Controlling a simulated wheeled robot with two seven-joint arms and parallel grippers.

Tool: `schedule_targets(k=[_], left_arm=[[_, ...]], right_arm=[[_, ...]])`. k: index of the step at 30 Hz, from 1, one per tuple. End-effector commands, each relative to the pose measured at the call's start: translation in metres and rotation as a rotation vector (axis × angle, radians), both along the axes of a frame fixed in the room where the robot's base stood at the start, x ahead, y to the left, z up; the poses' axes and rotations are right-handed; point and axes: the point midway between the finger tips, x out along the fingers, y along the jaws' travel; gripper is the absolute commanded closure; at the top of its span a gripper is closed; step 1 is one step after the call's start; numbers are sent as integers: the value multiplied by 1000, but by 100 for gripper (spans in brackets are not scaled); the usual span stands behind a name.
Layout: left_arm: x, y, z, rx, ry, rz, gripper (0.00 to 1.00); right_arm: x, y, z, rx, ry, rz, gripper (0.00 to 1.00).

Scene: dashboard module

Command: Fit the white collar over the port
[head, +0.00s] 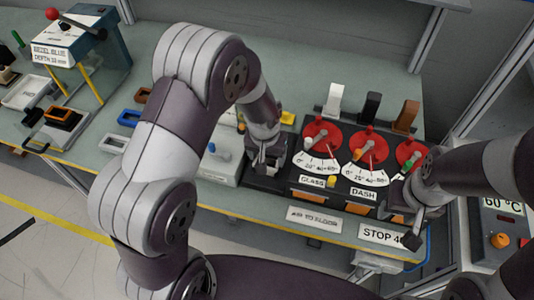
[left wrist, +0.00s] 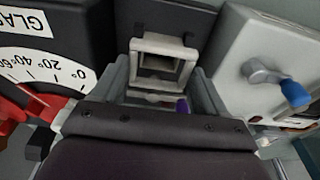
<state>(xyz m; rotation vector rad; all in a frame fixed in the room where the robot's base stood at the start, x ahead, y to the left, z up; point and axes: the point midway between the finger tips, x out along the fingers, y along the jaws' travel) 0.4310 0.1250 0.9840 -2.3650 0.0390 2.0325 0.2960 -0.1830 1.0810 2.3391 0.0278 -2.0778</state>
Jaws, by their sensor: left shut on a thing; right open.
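The white collar (left wrist: 163,65), a square frame with an opening, is between the fingers of my left gripper (left wrist: 165,85) in the left wrist view. In the head view my left gripper (head: 268,165) points down over the left end of the black dashboard module (head: 260,183). The collar cannot be made out there. A dark panel (left wrist: 150,14) lies beyond the collar in the wrist view. I cannot tell the port apart, nor whether the collar touches it. My right gripper (head: 412,240) is open and empty, low at the right near the bench's front edge.
A grey box with a blue-tipped lever (head: 218,165) stands close left of the module. Red dials (head: 322,133) and upright white, black and brown levers are on the right. Blue (head: 130,118) and orange frames lie on the bench, left. The bench behind the module is clear.

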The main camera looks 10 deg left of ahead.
Motion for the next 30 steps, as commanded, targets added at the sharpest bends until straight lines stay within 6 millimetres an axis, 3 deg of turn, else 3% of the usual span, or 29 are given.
schedule_targets(k=[30], left_arm=[[0,0,-14,0,0,0,55]], right_arm=[[0,0,-8,0,0,0,52]])
